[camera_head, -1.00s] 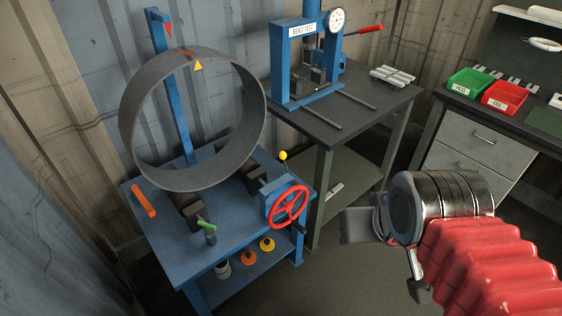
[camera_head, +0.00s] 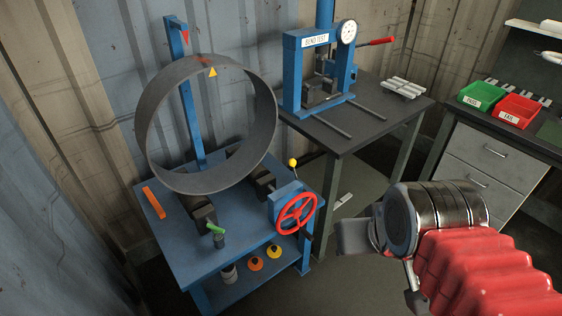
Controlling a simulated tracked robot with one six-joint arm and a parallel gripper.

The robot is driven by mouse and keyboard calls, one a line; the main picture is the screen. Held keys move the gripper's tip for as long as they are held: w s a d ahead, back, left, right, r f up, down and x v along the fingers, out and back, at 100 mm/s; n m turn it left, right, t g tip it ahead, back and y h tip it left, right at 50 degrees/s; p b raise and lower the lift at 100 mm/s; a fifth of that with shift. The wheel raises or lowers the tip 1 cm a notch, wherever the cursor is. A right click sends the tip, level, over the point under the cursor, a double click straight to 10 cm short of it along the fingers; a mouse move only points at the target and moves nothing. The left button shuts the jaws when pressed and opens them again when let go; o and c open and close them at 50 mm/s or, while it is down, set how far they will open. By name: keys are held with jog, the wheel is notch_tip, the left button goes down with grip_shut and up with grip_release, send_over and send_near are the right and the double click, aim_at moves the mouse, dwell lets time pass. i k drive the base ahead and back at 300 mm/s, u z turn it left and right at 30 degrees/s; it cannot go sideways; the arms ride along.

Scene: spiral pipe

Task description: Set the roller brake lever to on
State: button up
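A blue roller stand (camera_head: 180,255) is at the left, with a large grey pipe ring (camera_head: 160,125) upright on its dark rollers (camera_head: 202,208). A short lever with a yellow ball knob (camera_head: 292,162) rises beside the red handwheel (camera_head: 296,214) at the stand's right end. A green-handled lever (camera_head: 215,229) sits at the stand's front edge. No label shows which one is the brake lever. My gripper (camera_head: 352,237) is to the right of the stand, apart from both levers. Its fingers are seen edge-on, and their opening is not clear.
A dark table (camera_head: 385,115) with a blue bend-test press (camera_head: 303,75) stands behind. Green (camera_head: 482,94) and red (camera_head: 514,109) bins are on the right bench. An orange bar (camera_head: 154,202) lies on the stand. The floor between stand and gripper looks clear.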

aim_at(293, 163)
jog(key=u, duration=0.1)
jog(key=i, duration=1)
jog(key=u, duration=1.75)
jog(key=k, duration=0.4)
jog(key=u, duration=0.05)
